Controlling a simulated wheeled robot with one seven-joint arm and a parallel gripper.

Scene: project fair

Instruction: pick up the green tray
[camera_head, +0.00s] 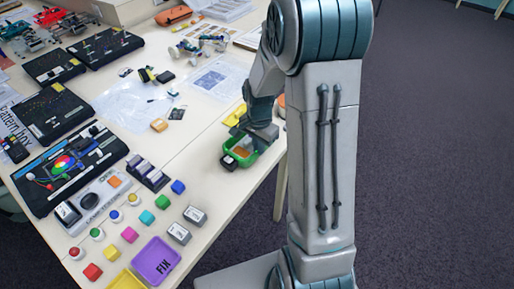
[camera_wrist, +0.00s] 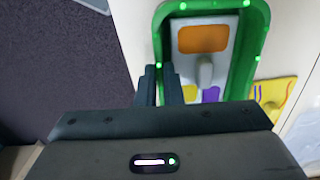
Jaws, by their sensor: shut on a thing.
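The green tray (camera_head: 251,160) is at the right edge of the white table, under my gripper (camera_head: 256,136). In the wrist view the tray's green rim (camera_wrist: 262,38) surrounds a grey piece (camera_wrist: 205,73) with an orange patch and purple and yellow parts. My gripper (camera_wrist: 160,72) has its two dark fingers close together at the tray's left wall, shut on that wall. The lower part of the tray is hidden behind the gripper body. I cannot tell whether the tray touches the table.
A small black block (camera_head: 229,162) shows at the tray's near left end. A yellow piece (camera_wrist: 275,93) lies beside the tray. Colored cubes, a purple FIX tray (camera_head: 156,261) and black kits (camera_head: 70,167) fill the table (camera_head: 205,185) to the left. Open carpet (camera_head: 430,130) lies right.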

